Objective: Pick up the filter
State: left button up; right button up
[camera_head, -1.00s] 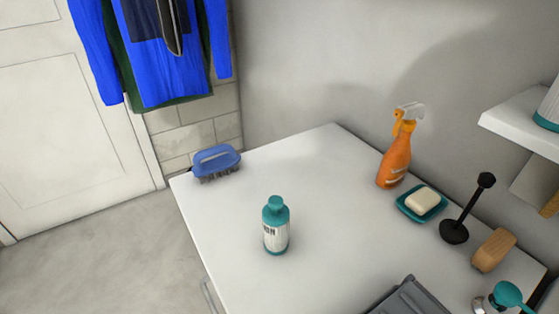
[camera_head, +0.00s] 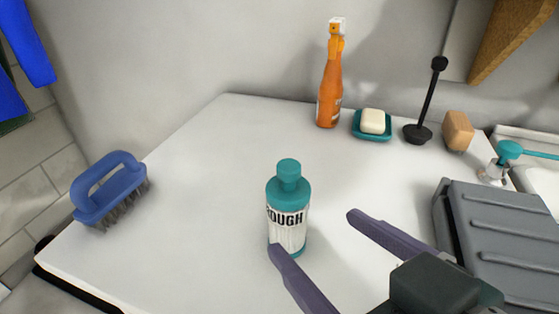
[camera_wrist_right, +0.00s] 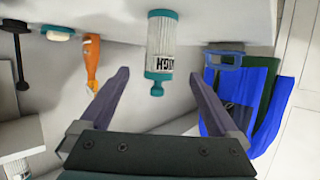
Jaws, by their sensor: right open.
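The filter (camera_head: 288,212) is a teal-and-white cylinder with a narrower teal top and dark lettering. It stands upright on the white countertop, near the middle of the head view. My right gripper (camera_head: 311,231) reaches in from the lower right, open, its dark purple fingers spread by the filter's lower part. One fingertip overlaps the filter's base in the picture; I cannot tell whether it touches. In the right wrist view the filter (camera_wrist_right: 161,45) appears upside down, between and beyond the open fingertips (camera_wrist_right: 154,72). My left gripper is not in view.
A blue brush (camera_head: 110,190) lies at the left edge of the white counter (camera_head: 200,200). An orange spray bottle (camera_head: 330,90), soap dish (camera_head: 372,131), black plunger-like tool (camera_head: 418,132) and brown block (camera_head: 458,130) line the back. A grey ridged case (camera_head: 505,235) lies right. Counter around the filter is clear.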

aim_at(299, 212)
jog(key=x, duration=0.3)
jog(key=shift+w+d+b, duration=0.2)
jog(key=shift+b, duration=0.1)
jog(key=x, duration=0.1)
jog(key=b+x, duration=0.1)
jog(key=x, duration=0.3)
jog(key=shift+w+a+r+b, duration=0.1)
jog(key=shift+a+r+b, duration=0.2)
jog(key=shift+a+r, duration=0.1)
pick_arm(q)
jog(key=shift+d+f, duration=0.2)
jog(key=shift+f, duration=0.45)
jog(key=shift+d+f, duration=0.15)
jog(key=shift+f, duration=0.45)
pick_arm(e)
jog(key=shift+d, duration=0.1)
jog(key=c, duration=0.9)
grip_shut()
